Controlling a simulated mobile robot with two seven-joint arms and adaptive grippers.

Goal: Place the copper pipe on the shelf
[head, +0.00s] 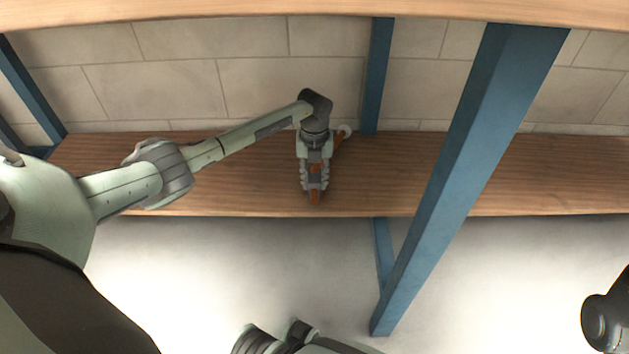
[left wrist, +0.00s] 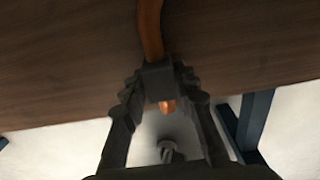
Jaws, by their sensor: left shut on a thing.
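The copper pipe (head: 315,197) is orange-brown and is held in my left gripper (head: 314,186). My left gripper is shut on it, over the wooden shelf (head: 230,185) in the head view. In the left wrist view, the pipe (left wrist: 150,28) runs up over the brown board from between the fingers (left wrist: 160,75), and its short lower end (left wrist: 167,106) shows below them. The arm and gripper hide part of the pipe in the head view. I cannot tell whether the pipe touches the board.
A thick blue slanted post (head: 470,170) stands in front of the shelf to the right. A thinner blue post (head: 378,75) is behind the gripper. An upper wooden board (head: 200,10) crosses the top. The shelf is bare left of the gripper and right of the slanted post.

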